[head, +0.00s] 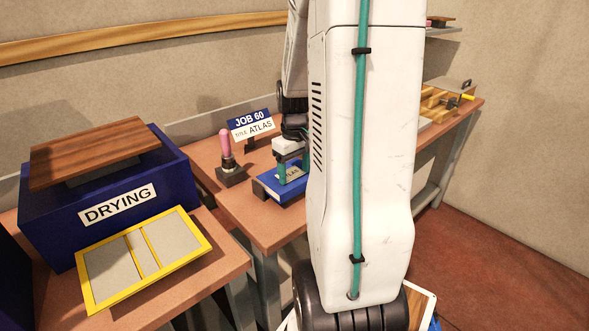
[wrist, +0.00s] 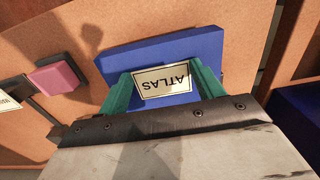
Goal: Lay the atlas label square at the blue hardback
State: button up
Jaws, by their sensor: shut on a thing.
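The blue hardback (head: 267,188) lies flat on the bench, and it also shows in the wrist view (wrist: 205,48). My gripper (head: 292,170) is above the cover with its green fingers pointing down. In the wrist view the fingers (wrist: 164,85) are shut on the cream atlas label (wrist: 163,80), one at each short end. The label reads ATLAS, upside down in that view, and its edges run roughly parallel to the book's edges. I cannot tell whether the label touches the cover. My arm hides the right part of the book in the head view.
A pink-handled tool (head: 226,146) stands in a dark base left of the book. A JOB 60 ATLAS sign (head: 250,125) is behind. A blue DRYING box (head: 60,220) and a yellow-framed tray (head: 193,228) are at left. Wooden equipment (head: 438,102) sits on the bench's far right.

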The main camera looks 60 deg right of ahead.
jog(key=shift+f, duration=0.1)
jog(key=o, duration=1.1)
jog(key=shift+s, duration=0.15)
jog(key=shift+a+f, duration=0.1)
notch_tip(320, 180, up, 8)
